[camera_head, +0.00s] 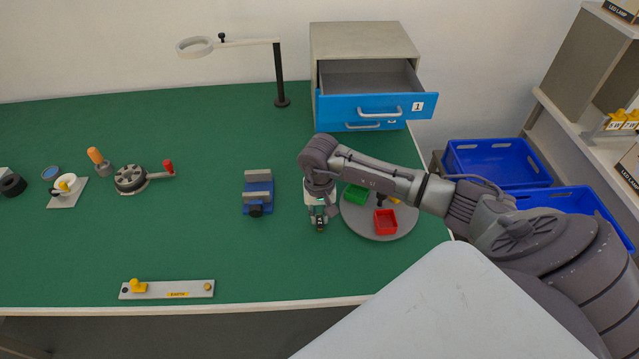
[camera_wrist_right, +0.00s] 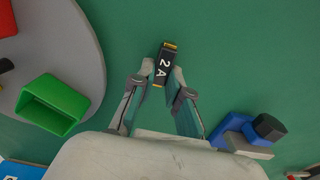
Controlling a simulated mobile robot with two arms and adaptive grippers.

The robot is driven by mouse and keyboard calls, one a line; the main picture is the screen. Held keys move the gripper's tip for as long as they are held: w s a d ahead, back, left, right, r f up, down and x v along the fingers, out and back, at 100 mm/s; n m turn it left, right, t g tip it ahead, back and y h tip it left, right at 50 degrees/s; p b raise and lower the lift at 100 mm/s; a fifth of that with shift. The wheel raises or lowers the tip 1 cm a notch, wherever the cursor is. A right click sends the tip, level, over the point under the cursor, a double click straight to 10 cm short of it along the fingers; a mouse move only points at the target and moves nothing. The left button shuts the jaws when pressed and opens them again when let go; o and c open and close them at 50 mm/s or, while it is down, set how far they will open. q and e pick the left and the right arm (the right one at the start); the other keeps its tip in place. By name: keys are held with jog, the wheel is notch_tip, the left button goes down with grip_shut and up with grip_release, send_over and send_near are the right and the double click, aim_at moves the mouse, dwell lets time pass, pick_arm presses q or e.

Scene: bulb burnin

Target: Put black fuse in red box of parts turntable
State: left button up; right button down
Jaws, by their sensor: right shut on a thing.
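A black fuse (camera_wrist_right: 164,64) with gold ends and a "2 A" label is between the fingertips of my right gripper (camera_wrist_right: 158,82) in the right wrist view. The right gripper (camera_head: 319,222) is shut on it, over the green bench just left of the turntable in the head view. The grey round turntable (camera_head: 400,231) carries a red box (camera_head: 385,222) near its front and a green box (camera_head: 355,194) at its left. My right arm partly hides the turntable's back. My left gripper is not in view.
A blue vise (camera_head: 258,194) stands left of the right gripper. A cabinet with an open blue-front drawer (camera_head: 375,106) stands behind. A switch strip (camera_head: 167,289) lies at the front edge. Blue crates (camera_head: 497,162) sit beyond the bench's right edge.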

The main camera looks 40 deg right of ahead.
jog(key=shift+f, duration=0.1)
jog(key=shift+f, duration=0.1)
jog(key=c, duration=1.1)
grip_release()
jog(key=shift+c, duration=0.2)
